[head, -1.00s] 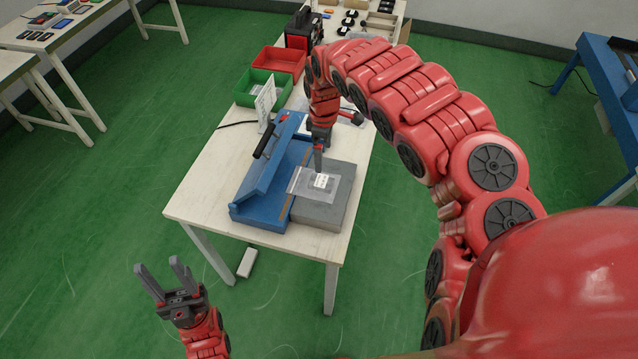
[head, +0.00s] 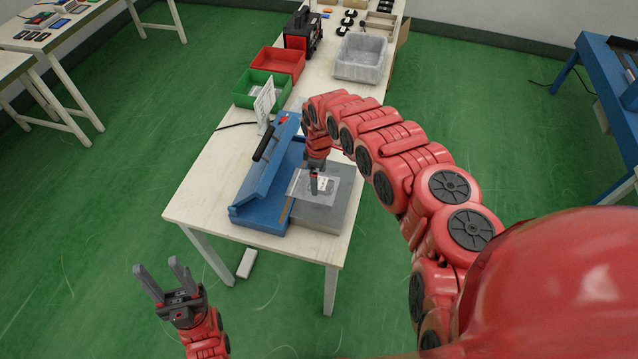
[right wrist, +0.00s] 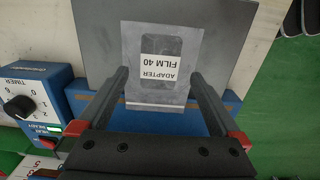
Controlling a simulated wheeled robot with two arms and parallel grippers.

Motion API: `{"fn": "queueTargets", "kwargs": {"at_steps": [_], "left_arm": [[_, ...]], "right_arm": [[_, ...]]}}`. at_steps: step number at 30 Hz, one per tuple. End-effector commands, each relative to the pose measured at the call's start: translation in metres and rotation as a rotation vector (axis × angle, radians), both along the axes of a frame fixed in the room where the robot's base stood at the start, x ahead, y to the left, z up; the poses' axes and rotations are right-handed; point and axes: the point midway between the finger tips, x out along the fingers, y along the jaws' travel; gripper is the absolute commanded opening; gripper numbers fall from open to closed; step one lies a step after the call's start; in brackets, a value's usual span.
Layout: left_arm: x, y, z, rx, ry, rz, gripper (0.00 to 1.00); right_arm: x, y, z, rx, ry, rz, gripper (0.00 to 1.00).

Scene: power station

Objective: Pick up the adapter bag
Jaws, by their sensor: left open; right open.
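The adapter bag (right wrist: 160,62) is a flat, clear bag with a white label reading "ADAPTER FILM 40". It lies on the grey plate (right wrist: 225,30) beside the blue sealing machine (head: 262,205), one end reaching over the machine's blue edge. In the head view the bag (head: 300,184) is partly covered by my right gripper (head: 315,190). In the right wrist view my right gripper (right wrist: 160,90) is open, one finger on each side of the bag's near end; I cannot tell whether they touch it. My left gripper (head: 162,278) is open and empty, low beside the table.
The white table (head: 200,190) also carries a green bin (head: 248,100), a red bin (head: 278,62), a clear bin (head: 361,58) and a black device (head: 302,32). A standing white card (head: 264,104) is close to the blue machine. Green floor lies open to the left.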

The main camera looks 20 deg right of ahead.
Motion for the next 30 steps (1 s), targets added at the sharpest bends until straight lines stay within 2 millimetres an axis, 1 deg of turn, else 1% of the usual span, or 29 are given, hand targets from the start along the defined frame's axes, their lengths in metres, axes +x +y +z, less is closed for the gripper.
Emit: {"fn": "queueTargets", "kwargs": {"at_steps": [1,3,9,17,18,20,24,29,30], "left_arm": [[0.000,0.000,0.005,0.000,0.000,0.000,0.50],[0.000,0.000,0.004,0.000,0.000,0.000,0.50],[0.000,0.000,0.006,0.000,0.000,0.000,0.50],[0.000,0.000,0.006,0.000,0.000,0.000,0.50],[0.000,0.000,0.006,0.000,0.000,0.000,0.50],[0.000,0.000,0.006,0.000,0.000,0.000,0.50],[0.000,0.000,0.006,0.000,0.000,0.000,0.50],[0.000,0.000,0.006,0.000,0.000,0.000,0.50],[0.000,0.000,0.006,0.000,0.000,0.000,0.50]], "right_arm": [[0.001,0.001,-0.002,0.001,-0.003,-0.002,1.00],[0.000,0.002,-0.012,0.003,0.001,-0.001,1.00],[0.000,0.000,-0.023,0.001,0.001,-0.004,1.00],[0.000,-0.001,-0.024,-0.001,0.001,-0.003,1.00],[0.000,0.000,-0.024,-0.001,0.001,-0.003,0.98],[0.000,0.000,-0.024,-0.001,0.001,-0.003,0.87],[0.000,0.000,-0.024,-0.001,0.000,-0.003,0.62],[0.000,0.000,-0.024,-0.001,0.000,-0.003,0.33],[0.000,0.000,-0.024,-0.001,0.000,-0.003,0.26]]}}
